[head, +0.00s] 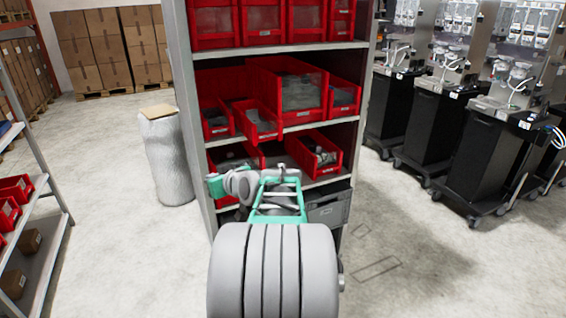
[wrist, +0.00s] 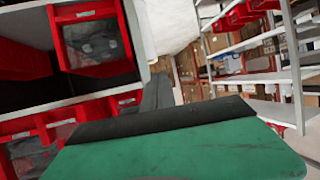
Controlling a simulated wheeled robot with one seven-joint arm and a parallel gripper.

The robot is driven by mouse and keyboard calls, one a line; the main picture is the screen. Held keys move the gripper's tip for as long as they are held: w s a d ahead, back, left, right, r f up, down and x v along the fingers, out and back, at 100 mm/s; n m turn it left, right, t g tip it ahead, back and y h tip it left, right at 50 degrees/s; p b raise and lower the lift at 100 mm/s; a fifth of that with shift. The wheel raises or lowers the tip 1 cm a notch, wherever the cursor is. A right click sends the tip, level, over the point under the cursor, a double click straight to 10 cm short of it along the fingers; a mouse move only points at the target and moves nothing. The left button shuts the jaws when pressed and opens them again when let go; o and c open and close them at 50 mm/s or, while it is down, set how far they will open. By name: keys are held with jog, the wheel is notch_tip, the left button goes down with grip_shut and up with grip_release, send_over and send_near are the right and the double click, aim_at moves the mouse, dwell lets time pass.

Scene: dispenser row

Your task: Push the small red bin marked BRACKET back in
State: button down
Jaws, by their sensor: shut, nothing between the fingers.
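Several red bins stand on the shelf unit, and no label is legible, so I cannot tell which is marked BRACKET. On the middle level a small red bin (head: 262,134) juts out past its neighbours. On the level below, another red bin (head: 323,170) also juts out. My gripper (head: 214,186) is low in front of the unit's left side, pointing left. In the wrist view its dark fingers (wrist: 158,92) are shut and empty, beyond the green hand. Red bins (wrist: 65,121) show at lower left there, and one with a clear front (wrist: 92,42) above.
The shelf unit's left upright (head: 186,100) is near my gripper. A white wrapped roll (head: 168,160) stands left of it. A rack with red bins (head: 50,215) is at far left. Black wheeled carts (head: 490,150) stand at right. Floor between is clear.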

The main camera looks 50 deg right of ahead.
jog(key=s+d+m+t+h, duration=0.15)
jog(key=s+d, duration=0.25)
jog(key=d, duration=0.5)
jog(key=m+h, duration=0.2)
jog(key=h, duration=0.3)
send_near(268, 136)
jog(key=shift+n+t+y, duration=0.25)
jog(key=shift+t+y, duration=0.1)
jog(key=shift+t, duration=0.2)
jog(key=p+x, duration=0.1)
jog(key=x, duration=0.2)
jog(key=p+x, duration=0.2)
jog(key=shift+w+d+f, duration=0.2)
jog(key=shift+d, duration=0.3)
jog(key=shift+w+f, duration=0.1)
